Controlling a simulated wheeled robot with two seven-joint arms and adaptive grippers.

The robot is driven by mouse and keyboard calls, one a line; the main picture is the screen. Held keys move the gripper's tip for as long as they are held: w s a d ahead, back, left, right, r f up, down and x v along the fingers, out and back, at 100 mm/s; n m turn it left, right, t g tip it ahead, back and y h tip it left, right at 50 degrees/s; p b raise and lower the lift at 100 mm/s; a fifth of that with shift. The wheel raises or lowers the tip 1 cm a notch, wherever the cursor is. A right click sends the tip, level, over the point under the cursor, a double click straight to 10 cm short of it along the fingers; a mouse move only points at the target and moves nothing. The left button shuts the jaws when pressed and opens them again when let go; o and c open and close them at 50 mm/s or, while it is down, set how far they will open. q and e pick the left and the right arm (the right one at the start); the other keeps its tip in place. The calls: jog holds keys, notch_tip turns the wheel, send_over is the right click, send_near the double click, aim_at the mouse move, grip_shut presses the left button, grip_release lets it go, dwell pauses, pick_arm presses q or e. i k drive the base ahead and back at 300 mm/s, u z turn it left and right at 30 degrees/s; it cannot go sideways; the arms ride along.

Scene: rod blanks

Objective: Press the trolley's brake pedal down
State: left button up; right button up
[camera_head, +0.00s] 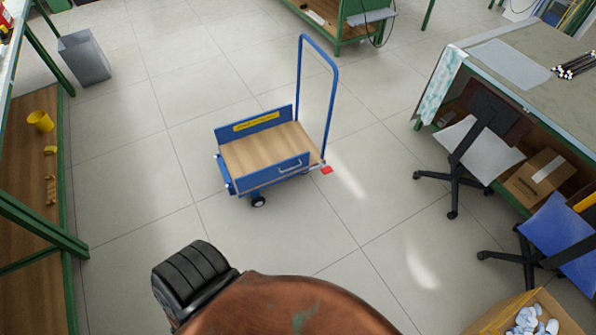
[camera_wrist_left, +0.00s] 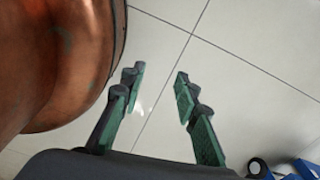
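The blue trolley (camera_head: 268,151) stands on the tiled floor ahead of me in the head view, with a wooden deck, low blue sides and a tall blue handle. A red pedal (camera_head: 327,170) sticks out low at its right end, beside the foot of the handle. I cannot tell whether it is up or down. A bit of the trolley (camera_wrist_left: 302,170) shows at the lower right of the left wrist view. My left gripper (camera_wrist_left: 158,88) is open and empty, with bare floor behind its fingers. My right gripper is in neither view.
A green-framed shelf (camera_head: 65,190) stands left, with a grey bin (camera_head: 84,57) behind. A workbench (camera_head: 470,75) and office chairs (camera_head: 470,150) stand right. A box of bottles (camera_head: 530,315) is at the lower right. The floor around the trolley is clear.

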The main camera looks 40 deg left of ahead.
aim_at(325, 170)
jog(key=u, duration=2.7)
jog(key=i, duration=2.05)
jog(key=z, duration=3.7)
